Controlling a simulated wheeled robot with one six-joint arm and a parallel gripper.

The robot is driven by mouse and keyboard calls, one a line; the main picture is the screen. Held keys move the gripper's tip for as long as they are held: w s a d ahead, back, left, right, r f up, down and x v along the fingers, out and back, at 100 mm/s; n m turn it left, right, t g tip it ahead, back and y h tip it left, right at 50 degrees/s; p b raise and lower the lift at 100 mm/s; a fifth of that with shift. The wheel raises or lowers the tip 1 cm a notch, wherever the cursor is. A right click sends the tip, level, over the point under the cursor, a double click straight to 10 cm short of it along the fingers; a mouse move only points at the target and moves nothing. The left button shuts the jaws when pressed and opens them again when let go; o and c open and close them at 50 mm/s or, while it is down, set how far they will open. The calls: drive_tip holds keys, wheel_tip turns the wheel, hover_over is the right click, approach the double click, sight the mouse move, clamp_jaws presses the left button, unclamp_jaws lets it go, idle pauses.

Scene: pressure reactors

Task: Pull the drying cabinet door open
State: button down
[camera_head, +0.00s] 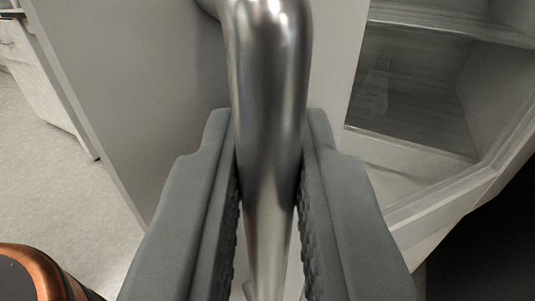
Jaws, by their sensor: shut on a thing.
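My gripper (270,215) is shut on a shiny metal bar handle (268,90), with one dark grey ribbed finger on each side of it. The handle runs down through the middle of the view and bends away near the top. Behind it is the pale grey drying cabinet door (130,100), which fills the middle and left. To the right, a framed opening or window (415,95) shows a grey interior with a shelf. I cannot tell from this view how far the door stands open. The handle's lower end is partly hidden between the fingers.
A white cabinet with drawers (38,75) stands at the far left. Speckled light floor (60,190) lies between it and the door, and looks clear. A dark area fills the lower right corner.

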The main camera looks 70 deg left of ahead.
drive_tip(key=w+d+g, duration=0.1)
drive_tip(key=w+d, duration=0.1)
drive_tip(key=d, duration=0.6)
drive_tip(key=w+d+n+g, duration=0.1)
drive_tip(key=w+d, duration=0.2)
drive_tip(key=d, duration=0.5)
drive_tip(key=shift+w+n+y, duration=0.3)
drive_tip(key=shift+w, duration=0.05)
drive_tip(key=c, duration=1.8)
unclamp_jaws()
drive_tip(key=shift+r, duration=0.15)
